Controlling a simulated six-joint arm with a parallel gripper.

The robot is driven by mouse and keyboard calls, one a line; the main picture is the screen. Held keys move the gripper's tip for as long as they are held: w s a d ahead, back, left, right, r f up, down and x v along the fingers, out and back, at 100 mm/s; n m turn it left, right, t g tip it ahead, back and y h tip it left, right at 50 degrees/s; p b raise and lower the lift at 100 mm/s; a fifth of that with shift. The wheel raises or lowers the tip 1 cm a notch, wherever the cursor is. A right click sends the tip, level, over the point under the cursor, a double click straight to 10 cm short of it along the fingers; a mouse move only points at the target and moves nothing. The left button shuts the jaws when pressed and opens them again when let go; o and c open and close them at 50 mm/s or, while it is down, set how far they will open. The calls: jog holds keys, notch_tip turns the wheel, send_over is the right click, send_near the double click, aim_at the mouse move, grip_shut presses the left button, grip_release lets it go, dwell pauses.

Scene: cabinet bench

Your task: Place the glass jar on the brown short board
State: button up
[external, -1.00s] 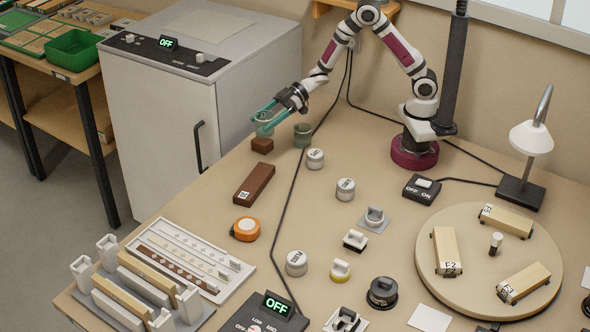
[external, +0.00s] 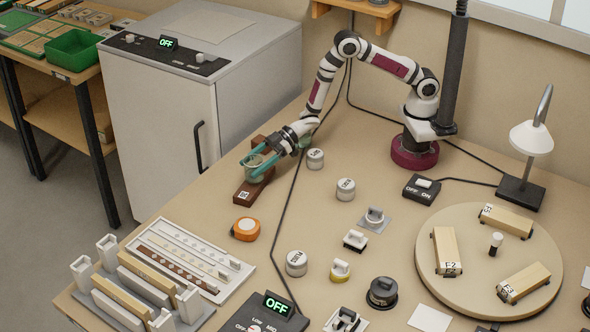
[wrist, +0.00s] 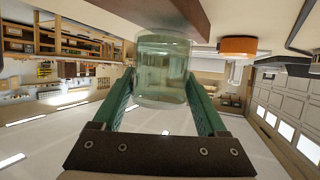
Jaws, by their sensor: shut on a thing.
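The glass jar (external: 254,169) is clear and greenish, held upright between the teal fingers of my gripper (external: 262,168). It is at the brown short board (external: 243,194), over its far half; I cannot tell whether its base touches the wood. The board lies flat with a white label at its near end. In the wrist view the jar (wrist: 162,65) sits between both fingers of my gripper (wrist: 161,95), and the board (wrist: 150,14) shows at the top edge, close to the jar's base.
A small brown block (external: 258,141) is just behind the jar. Another greenish glass (external: 305,142) is partly hidden by my gripper. A white-lidded weight (external: 315,159) stands to the right, an orange tape measure (external: 246,229) in front. A black cable runs right of the board.

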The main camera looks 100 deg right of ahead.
jog(key=shift+f, duration=0.4)
jog(key=shift+f, duration=0.15)
jog(key=o, duration=1.4)
jog(key=shift+r, duration=0.2)
jog(key=s+d+r+m+g+h, duration=0.25)
jog(key=s+d+r, duration=0.25)
jog(key=s, duration=0.3)
jog(key=s+d+r+m+g+h, duration=0.1)
jog(key=s+d+r+m+h, duration=0.15)
jog(key=s+d+r, duration=0.4)
jog(key=s+a+r+m+g, duration=0.1)
jog(key=s+a+g, duration=0.2)
jog(key=s, duration=0.6)
jog(key=s+a+r+m+g+y, duration=0.1)
jog(key=s+a+r+m+g, duration=0.1)
jog(key=s, duration=0.8)
jog(key=s+a+r+m+g, duration=0.1)
jog(key=s+a+g, duration=0.3)
jog(key=s, duration=0.6)
jog(key=shift+a+r+m+y, duration=0.3)
jog(key=shift+r+m+y, duration=0.1)
jog(key=shift+m, duration=0.1)
